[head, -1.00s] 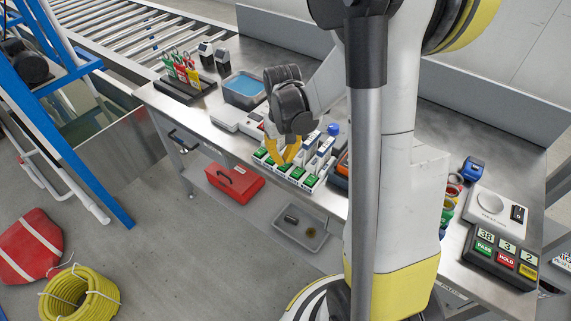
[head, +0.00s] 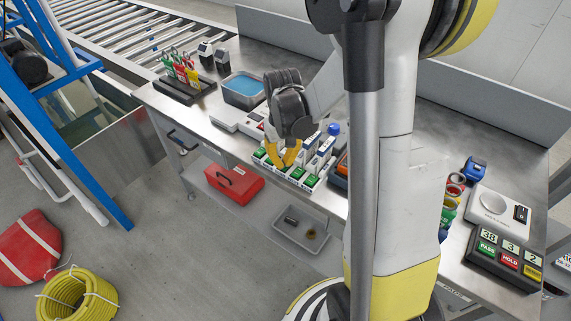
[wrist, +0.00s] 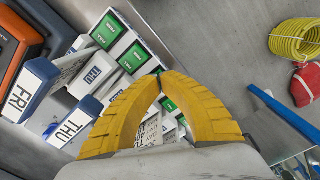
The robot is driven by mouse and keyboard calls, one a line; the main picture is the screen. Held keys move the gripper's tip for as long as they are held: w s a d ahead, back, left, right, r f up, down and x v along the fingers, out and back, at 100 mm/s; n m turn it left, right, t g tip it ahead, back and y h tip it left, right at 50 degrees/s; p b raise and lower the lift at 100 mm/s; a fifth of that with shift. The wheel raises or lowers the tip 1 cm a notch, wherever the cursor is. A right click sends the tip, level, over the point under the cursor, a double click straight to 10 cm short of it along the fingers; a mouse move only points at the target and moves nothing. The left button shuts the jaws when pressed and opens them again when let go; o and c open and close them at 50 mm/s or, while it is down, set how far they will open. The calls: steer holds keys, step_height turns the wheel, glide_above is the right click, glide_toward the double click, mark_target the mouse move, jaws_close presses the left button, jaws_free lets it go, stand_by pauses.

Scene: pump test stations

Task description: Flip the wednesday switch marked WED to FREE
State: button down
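A row of day switches in a white housing (head: 309,181) sits along the bench's front edge, with green plates at its front. In the wrist view, paddles marked FRI (wrist: 18,97) and THU (wrist: 68,127) stand tilted up at left, and green plates (wrist: 108,30) show above. The WED marking cannot be read; white switch parts (wrist: 150,132) show between my fingers, partly hidden by them. My gripper (wrist: 161,79) has its yellow fingertips together over the row, beside the THU switch. It also shows in the head view (head: 284,163). Nothing is visibly held; contact cannot be told.
An orange and dark case (wrist: 22,35) lies close beside the row. A blue-filled tray (head: 243,90) and a tag rack (head: 184,86) stand farther left on the bench. A red toolbox (head: 234,184) and grey tray (head: 300,232) sit on the lower shelf.

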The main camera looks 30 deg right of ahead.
steer(key=shift+f+b, duration=0.4)
steer(key=shift+f, duration=0.1)
steer(key=shift+r+p, duration=2.7)
steer(key=shift+r, duration=0.85)
steer(key=shift+a+r, duration=0.2)
steer(key=shift+r, duration=0.1)
steer(key=s+a+r+n+t, duration=0.2)
steer(key=s+a+r+t, duration=0.5)
steer(key=s+a+r, duration=0.3)
steer(key=a+r, duration=0.3)
steer(key=r, duration=0.1)
steer(key=shift+s+r, duration=0.2)
steer(key=shift+s, duration=0.2)
